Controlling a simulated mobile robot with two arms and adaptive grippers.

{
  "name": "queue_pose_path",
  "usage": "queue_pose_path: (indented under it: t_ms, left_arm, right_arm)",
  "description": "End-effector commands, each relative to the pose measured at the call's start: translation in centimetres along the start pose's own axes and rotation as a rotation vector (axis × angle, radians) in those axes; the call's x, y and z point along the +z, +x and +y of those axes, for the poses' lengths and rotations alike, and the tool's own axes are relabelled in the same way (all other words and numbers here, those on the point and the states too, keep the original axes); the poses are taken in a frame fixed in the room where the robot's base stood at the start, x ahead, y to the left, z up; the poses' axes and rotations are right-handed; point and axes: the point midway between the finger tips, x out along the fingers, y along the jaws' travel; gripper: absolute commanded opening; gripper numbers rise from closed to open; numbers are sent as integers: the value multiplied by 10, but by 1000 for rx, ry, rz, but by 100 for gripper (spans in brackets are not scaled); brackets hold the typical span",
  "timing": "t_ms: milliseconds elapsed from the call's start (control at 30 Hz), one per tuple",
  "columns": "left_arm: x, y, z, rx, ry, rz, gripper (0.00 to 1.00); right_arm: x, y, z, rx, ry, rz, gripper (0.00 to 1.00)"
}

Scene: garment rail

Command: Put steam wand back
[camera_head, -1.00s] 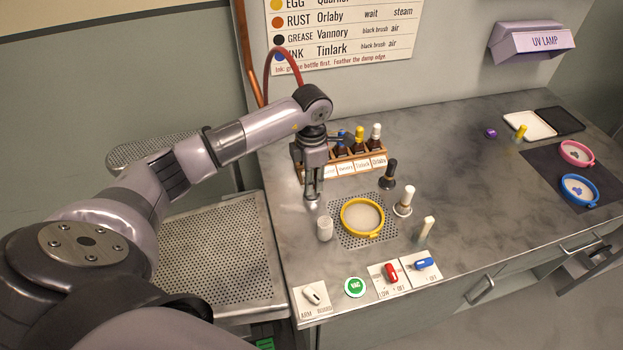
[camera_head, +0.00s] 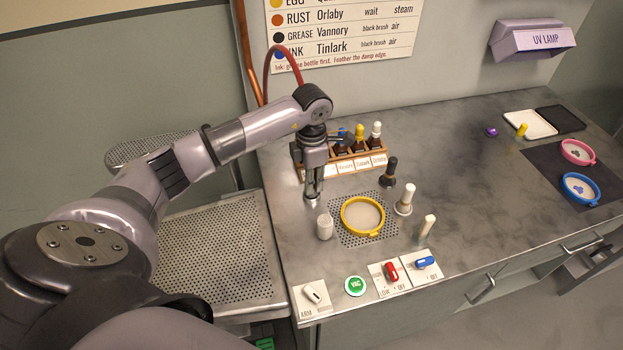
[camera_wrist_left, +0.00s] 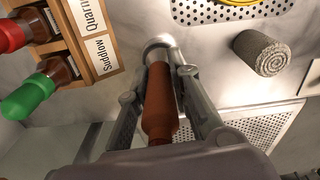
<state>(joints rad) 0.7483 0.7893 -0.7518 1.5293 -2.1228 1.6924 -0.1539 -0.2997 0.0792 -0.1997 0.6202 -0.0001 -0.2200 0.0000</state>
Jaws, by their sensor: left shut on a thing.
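The steam wand shows in the left wrist view as a red-brown handle (camera_wrist_left: 160,105) lying between the two fingers. My left gripper (camera_head: 313,190) is shut on it, pointing down at the left end of the worktop. A round grey metal holder (camera_wrist_left: 158,43) sits at the wand's far end; I cannot tell whether the wand is fully seated in it. In the head view the wand is mostly hidden by the gripper. A red hose (camera_head: 283,55) arches behind my wrist. My right gripper is not in view.
Close by are a bottle rack (camera_head: 345,166), a whitish cylinder (camera_head: 325,227) and a yellow hoop (camera_head: 346,229) on a perforated plate. Several brushes stand to the right. Switches and a green VAC button (camera_head: 355,286) line the front edge. The worktop's middle right is clear.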

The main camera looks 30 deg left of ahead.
Motion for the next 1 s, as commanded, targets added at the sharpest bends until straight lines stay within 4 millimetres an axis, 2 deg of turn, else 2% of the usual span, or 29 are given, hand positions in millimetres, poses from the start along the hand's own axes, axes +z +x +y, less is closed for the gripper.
queue_pose_path:
  t_ms: [33, 367, 600, 800, 1000]
  left_arm:
    - [0, 0, 0, 1, 0, -1, 20]
    - [0, 0, 0, 0, 0, 0, 42]
    - [0, 0, 0, 0, 0, 1, 43]
    - [0, 0, 0, 0, 0, 1, 56]
    - [0, 0, 0, 0, 0, 0, 56]
  right_arm:
    - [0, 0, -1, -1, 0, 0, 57]
    - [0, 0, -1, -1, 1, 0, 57]
    - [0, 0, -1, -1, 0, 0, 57]
    - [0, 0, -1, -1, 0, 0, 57]
    - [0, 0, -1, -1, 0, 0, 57]
